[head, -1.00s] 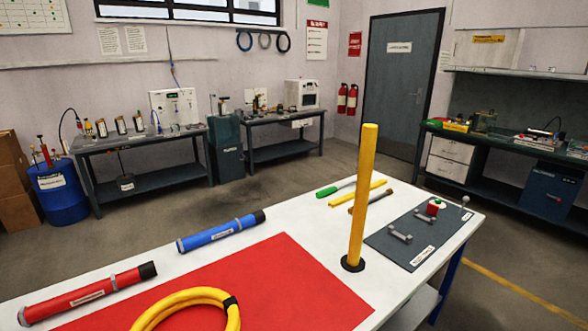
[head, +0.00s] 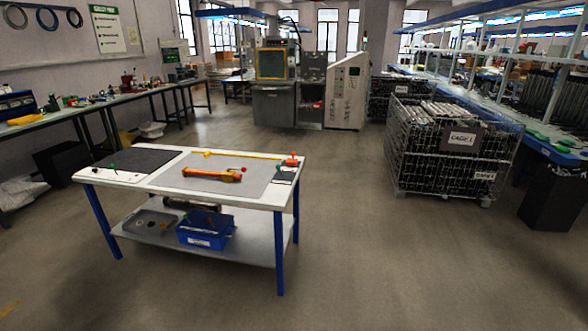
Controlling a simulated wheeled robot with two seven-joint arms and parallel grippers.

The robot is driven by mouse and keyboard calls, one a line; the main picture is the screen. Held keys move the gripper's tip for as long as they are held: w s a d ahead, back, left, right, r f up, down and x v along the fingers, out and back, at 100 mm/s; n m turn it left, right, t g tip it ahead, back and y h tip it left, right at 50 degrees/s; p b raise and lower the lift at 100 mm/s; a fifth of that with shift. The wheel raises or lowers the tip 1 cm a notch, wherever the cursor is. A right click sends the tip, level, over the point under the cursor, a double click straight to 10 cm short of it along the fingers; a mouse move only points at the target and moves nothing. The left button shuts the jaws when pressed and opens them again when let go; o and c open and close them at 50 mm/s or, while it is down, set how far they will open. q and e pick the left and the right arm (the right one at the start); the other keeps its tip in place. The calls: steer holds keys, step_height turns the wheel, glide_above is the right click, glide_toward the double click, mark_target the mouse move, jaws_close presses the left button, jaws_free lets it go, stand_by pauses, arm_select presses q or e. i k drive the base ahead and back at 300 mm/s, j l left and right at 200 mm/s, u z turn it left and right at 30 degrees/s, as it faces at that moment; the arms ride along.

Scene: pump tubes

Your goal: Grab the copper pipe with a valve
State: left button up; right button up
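A short orange-copper pipe (head: 212,174) lies on a grey mat (head: 180,181) on a white-topped table. It has a thicker left end, and a small red part (head: 243,170) shows just past its right end; it may be the valve, but it is too small to tell. A long thin yellow bar (head: 245,155) lies behind it, with an orange-red block (head: 291,160) near its right end. Neither of my grippers is in view.
The table (head: 125,185) has blue legs and a lower shelf with a blue bin (head: 206,230) and grey tray (head: 153,222). A wire cage (head: 450,150) stands at right. A workbench (head: 80,110) runs along the left wall. Floor in front is clear.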

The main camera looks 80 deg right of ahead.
mark_target(230, 178)
steer(key=z, duration=2.1)
